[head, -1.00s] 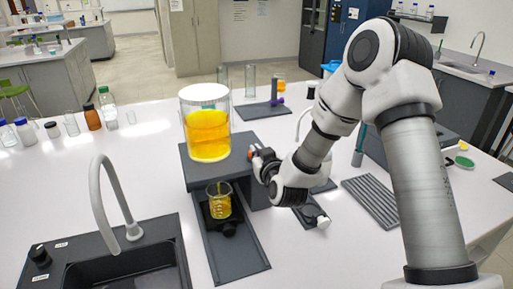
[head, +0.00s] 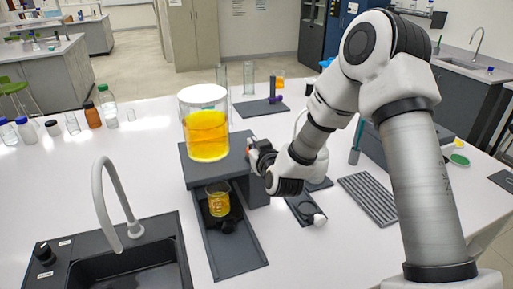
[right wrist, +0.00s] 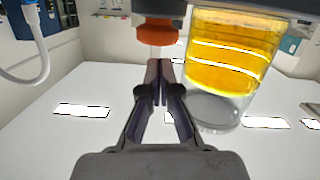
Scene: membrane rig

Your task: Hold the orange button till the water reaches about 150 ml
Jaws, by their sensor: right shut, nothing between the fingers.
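The clear tank (head: 206,134) of yellow liquid stands on a dark raised stand (head: 190,172); it also shows in the right wrist view (right wrist: 225,55). A beaker (head: 218,202) with yellow liquid sits low in front of the stand, over a dark tray. Its graduations are too small to read. The orange button (right wrist: 155,32) is just beyond my right fingertips in the right wrist view. My right gripper (right wrist: 158,68) is shut and empty, pointing at the button; whether it touches is unclear. In the head view it is at the stand's right side (head: 252,152). My left gripper is not in view.
A sink with a grey tap (head: 110,205) is at the front left. Several bottles (head: 93,115) stand at the back left. A ribbed dark mat (head: 368,198) lies right of my right gripper. White table is clear between sink and bottles.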

